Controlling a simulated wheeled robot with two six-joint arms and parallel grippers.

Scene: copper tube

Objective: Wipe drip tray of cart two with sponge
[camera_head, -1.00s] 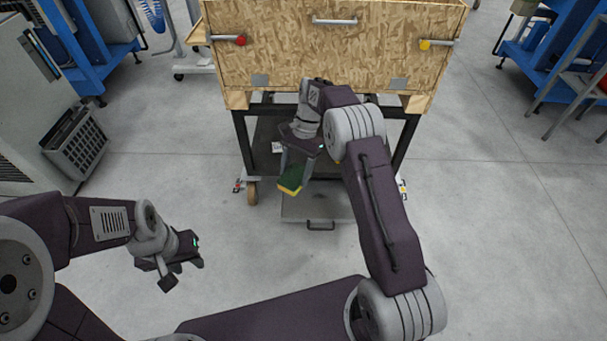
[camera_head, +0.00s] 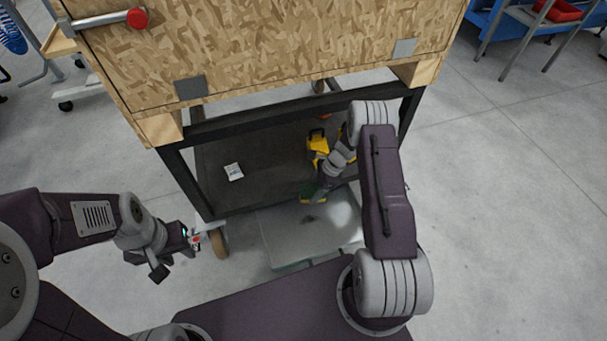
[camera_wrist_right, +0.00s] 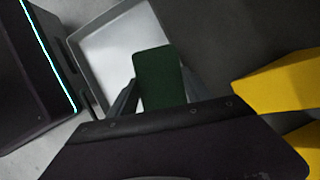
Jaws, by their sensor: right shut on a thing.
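The drip tray (camera_head: 345,222) is a shallow light-grey metal tray low at the front of the cart, with a dark spot on its bottom. It also shows in the right wrist view (camera_wrist_right: 100,45). My right gripper (camera_wrist_right: 160,98) is shut on the sponge (camera_wrist_right: 160,70), green on the face seen here. In the head view the sponge (camera_head: 311,190) is at the tray's far edge; whether it touches the tray I cannot tell. My right arm partly hides the gripper there. My left gripper (camera_head: 177,262) is empty, its fingers apart, left of the tray.
The cart has a chipboard box (camera_head: 270,50) on a black frame with a dark lower shelf (camera_head: 225,190).

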